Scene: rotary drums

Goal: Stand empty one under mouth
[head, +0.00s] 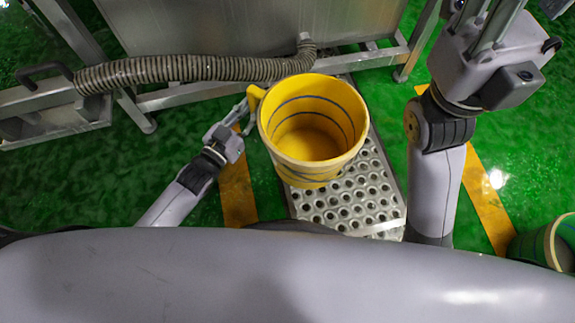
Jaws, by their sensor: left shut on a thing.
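A yellow bucket (312,120) with dark bands is in the middle of the head view. I see into it, and it looks empty. It is upright or nearly so, over a perforated metal step plate (330,208); I cannot tell whether it touches the plate. My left gripper (243,110) is shut at the bucket's left side, on its yellow handle. My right gripper (488,22) is at the upper right, apart from the bucket; its fingertips are cut off by the top edge. No drum mouth can be made out.
A steel machine frame (160,98) with a steel panel (250,25) stands at the back. A ribbed hose (185,70) runs along it. A green bucket (538,246) with a yellowish rim is at the lower right. Green floor with yellow lines is open on both sides.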

